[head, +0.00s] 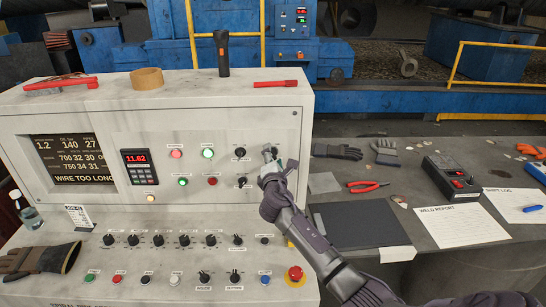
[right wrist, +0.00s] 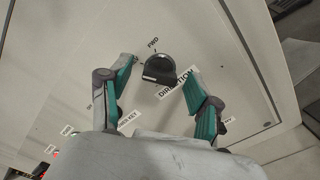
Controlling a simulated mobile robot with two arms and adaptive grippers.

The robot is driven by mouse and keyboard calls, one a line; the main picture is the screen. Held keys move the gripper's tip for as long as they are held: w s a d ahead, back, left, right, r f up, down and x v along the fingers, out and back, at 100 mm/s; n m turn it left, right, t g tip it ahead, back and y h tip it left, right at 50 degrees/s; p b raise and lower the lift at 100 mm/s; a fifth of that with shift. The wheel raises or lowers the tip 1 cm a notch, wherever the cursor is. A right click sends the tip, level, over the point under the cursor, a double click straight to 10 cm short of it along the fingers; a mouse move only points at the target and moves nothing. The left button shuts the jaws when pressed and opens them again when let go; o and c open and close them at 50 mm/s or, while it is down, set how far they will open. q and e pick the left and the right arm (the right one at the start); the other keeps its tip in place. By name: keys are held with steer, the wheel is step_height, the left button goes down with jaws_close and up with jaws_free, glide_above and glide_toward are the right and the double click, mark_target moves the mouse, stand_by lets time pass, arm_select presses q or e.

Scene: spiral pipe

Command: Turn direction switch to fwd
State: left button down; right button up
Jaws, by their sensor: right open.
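The direction switch (right wrist: 158,66) is a round black knob on the pale panel in the right wrist view. "FWD" is printed above it and "DIRECTION" along its lower right. I cannot tell which way its handle points. My right gripper (right wrist: 163,70) is open, with one teal-padded finger on each side of the switch. No contact with the knob shows. In the head view my right gripper (head: 272,160) is at the right part of the console's upright face and hides the switch. My left gripper is not in view.
The console (head: 90,125) carries other knobs, lit buttons and a red emergency stop (head: 295,274). Black knobs (head: 239,152) sit just left of my gripper. A grey bench (head: 440,225) at right holds gloves, red pliers, papers and a control box (head: 452,180).

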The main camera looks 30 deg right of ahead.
steer(key=shift+c, duration=0.3)
steer(key=c, duration=1.1)
steer(key=shift+f+m+b, duration=0.15)
steer(key=shift+m+b, duration=3.85)
steer(key=shift+m, duration=2.2)
